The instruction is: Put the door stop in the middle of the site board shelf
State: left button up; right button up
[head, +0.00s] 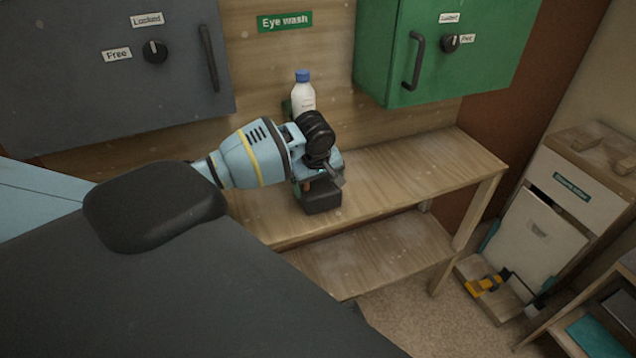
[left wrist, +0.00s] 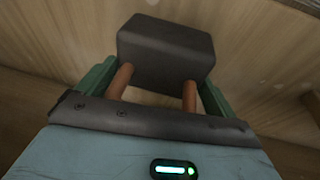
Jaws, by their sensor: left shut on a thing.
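The door stop is a dark grey block (head: 321,197) just under my left gripper (head: 319,180) in the head view. In the left wrist view the block (left wrist: 166,48) sits at the ends of the two orange-brown fingers (left wrist: 155,88), which are shut on it. The wooden shelf (head: 415,165) runs below the board with the cabinets. The block is over the shelf's left-middle part, at or close to its surface; I cannot tell whether it touches. My right gripper is not in view.
A white bottle with a blue cap (head: 303,95) stands behind my left gripper. A grey cabinet (head: 90,70) hangs at left and a green cabinet (head: 450,45) at right. The shelf's right part is clear. A lower wooden shelf (head: 375,255) is below.

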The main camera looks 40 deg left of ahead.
aim_at(316, 195)
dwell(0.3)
pick_arm(q)
jog(key=o, duration=1.1)
jog(key=shift+f, duration=0.15)
jog(key=v, duration=1.2)
jog(key=shift+d, duration=0.1)
